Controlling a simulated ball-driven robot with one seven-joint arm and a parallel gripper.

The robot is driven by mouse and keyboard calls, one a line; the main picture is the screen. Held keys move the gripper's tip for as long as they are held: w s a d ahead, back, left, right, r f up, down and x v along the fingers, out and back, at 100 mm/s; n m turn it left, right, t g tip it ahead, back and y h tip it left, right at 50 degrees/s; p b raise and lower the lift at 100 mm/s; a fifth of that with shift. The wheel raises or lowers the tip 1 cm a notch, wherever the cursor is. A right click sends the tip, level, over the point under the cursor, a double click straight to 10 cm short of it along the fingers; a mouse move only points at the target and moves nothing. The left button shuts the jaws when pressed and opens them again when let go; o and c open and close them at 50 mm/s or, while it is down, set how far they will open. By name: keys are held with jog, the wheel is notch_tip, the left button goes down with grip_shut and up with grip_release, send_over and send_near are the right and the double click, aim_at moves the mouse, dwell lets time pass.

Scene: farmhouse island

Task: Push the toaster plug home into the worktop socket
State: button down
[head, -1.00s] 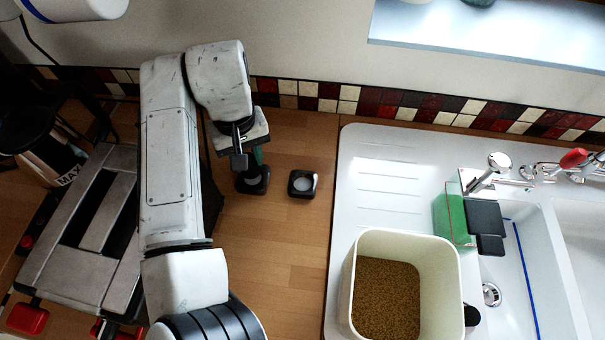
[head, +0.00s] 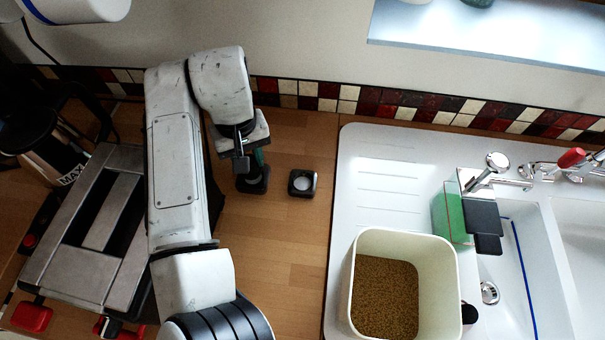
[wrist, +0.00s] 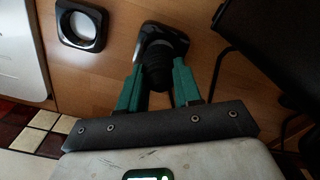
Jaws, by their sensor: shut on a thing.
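My gripper (wrist: 159,85) has green fingers and is shut on the black ribbed plug (wrist: 156,72). The plug points down at a black square socket (wrist: 173,36) in the wooden worktop. In the head view this socket (head: 253,186) shows just below my gripper (head: 250,160). The plug's front end overlaps the socket; I cannot tell how deep it sits. A second black square socket with a pale round recess (head: 302,183) is to the right, uncovered; it also shows in the wrist view (wrist: 80,26). The grey slotted toaster (head: 75,268) is at the left, partly behind my arm.
A white sink unit (head: 375,150) fills the right, with a cream tub (head: 440,270) of brown grains on it. A tiled wall strip (head: 420,108) runs behind. Bare worktop (head: 275,245) lies between my arm and the sink.

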jog(key=shift+f, duration=0.9)
jog(key=c, duration=0.7)
grip_release()
jog(key=shift+c, duration=0.4)
jog(key=shift+c, duration=1)
jog(key=shift+r, duration=0.1)
